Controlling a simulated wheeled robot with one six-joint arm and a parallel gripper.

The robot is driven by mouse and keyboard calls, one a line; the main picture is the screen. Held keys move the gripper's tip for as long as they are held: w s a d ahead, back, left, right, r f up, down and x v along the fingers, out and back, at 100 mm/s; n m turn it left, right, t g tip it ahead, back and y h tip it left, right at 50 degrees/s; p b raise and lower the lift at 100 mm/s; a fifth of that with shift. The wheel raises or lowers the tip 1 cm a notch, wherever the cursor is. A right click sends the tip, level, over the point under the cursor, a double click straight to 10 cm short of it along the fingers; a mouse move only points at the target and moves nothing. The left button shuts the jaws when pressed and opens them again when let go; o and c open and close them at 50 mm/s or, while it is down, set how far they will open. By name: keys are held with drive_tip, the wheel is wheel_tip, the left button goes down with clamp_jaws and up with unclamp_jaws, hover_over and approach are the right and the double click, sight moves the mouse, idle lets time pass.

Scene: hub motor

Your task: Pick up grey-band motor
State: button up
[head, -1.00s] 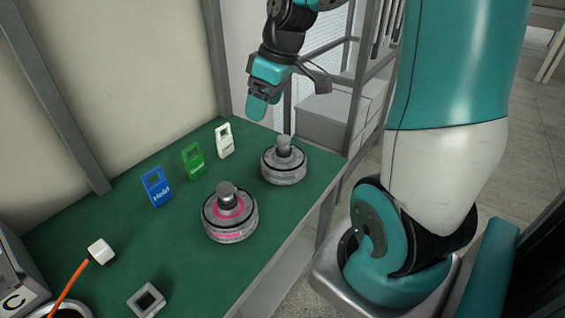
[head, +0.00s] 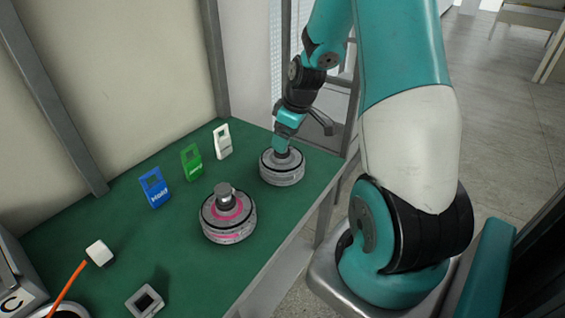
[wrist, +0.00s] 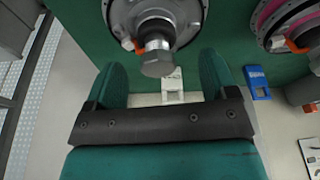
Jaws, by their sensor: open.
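The grey-band motor (head: 282,172) stands upright on the green table near its far right corner. It also shows in the wrist view (wrist: 124,22), with its shaft and round cap (wrist: 157,62) between the fingers. My gripper (head: 285,146) is directly over this motor, around the top of its shaft. In the wrist view my gripper (wrist: 165,75) is open, with one teal finger on each side of the cap and a gap to both. The head view hides the shaft top behind the fingers.
A pink-band motor (head: 228,218) stands nearer on the green table (head: 110,210). White (head: 222,142), green (head: 192,162) and blue (head: 154,188) tags stand along the back. A white cube (head: 99,252) and a small square frame (head: 145,302) lie at the front left.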

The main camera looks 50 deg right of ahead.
sight(282, 156)
drive_tip(key=x, duration=0.5)
drive_tip(key=shift+w+p, duration=0.3)
drive_tip(key=shift+p, duration=0.05)
drive_tip(key=c, duration=1.5)
drive_tip(key=shift+d, duration=0.1)
clamp_jaws()
